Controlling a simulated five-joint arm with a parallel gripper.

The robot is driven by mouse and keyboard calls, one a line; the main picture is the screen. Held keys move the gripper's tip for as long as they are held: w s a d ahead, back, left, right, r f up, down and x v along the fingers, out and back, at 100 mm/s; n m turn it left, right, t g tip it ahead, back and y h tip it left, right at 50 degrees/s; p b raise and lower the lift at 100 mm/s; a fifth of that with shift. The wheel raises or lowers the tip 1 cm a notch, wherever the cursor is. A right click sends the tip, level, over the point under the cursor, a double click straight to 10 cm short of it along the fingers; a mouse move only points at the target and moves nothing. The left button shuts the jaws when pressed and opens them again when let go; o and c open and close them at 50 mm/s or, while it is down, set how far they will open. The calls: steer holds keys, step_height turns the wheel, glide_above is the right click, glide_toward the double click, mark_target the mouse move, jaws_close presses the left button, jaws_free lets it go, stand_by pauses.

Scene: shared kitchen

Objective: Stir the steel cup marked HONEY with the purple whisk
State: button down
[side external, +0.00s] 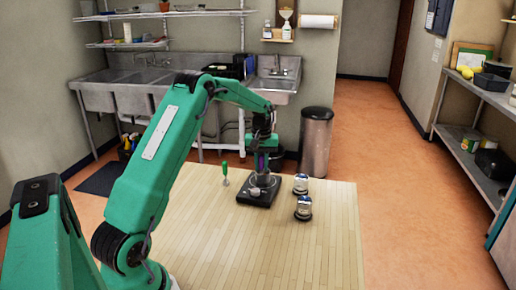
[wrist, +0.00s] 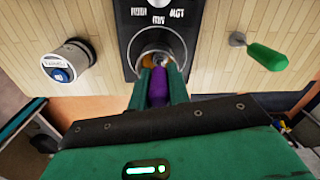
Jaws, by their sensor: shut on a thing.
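My gripper (side external: 262,170) points down over the black stand on the wooden table. It is shut on the purple whisk (side external: 262,162), whose purple handle also shows between the green fingers in the wrist view (wrist: 157,88). Below the fingers is a round steel opening (wrist: 146,53) on the black stand; the whisk's lower end is at it, partly hidden by the fingers. Two steel cups stand to the right of the stand, one farther back (side external: 300,182) and one nearer (side external: 303,204). One cup (wrist: 70,62) with a blue-and-white label shows in the wrist view. I cannot read HONEY on any cup.
The black stand (side external: 254,201) carries white markings. A green-handled whisk (side external: 225,171) is left of it on the wooden table (side external: 215,240). A steel bin (side external: 316,140) and sinks (side external: 130,92) stand beyond the table.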

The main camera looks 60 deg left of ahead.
steer(key=shift+w+d, duration=0.25)
steer(key=shift+w, duration=0.1)
steer(key=shift+w+a, duration=0.15)
steer(key=shift+w, duration=0.1)
steer(key=shift+a, duration=0.4)
steer(key=shift+s+a, duration=0.15)
steer(key=shift+s, duration=0.4)
steer(key=shift+d, duration=0.6)
steer(key=shift+w+d, duration=0.1)
steer(key=shift+w, duration=0.45)
steer(key=shift+w+a, duration=0.1)
steer(key=shift+a, duration=0.3)
steer(key=shift+s+a, duration=0.25)
steer(key=shift+s, duration=0.35)
steer(key=shift+s+d, duration=0.1)
steer(key=shift+d, duration=0.5)
steer(key=shift+w, duration=0.35)
steer(key=shift+a+r, duration=0.1)
steer(key=shift+a, duration=0.15)
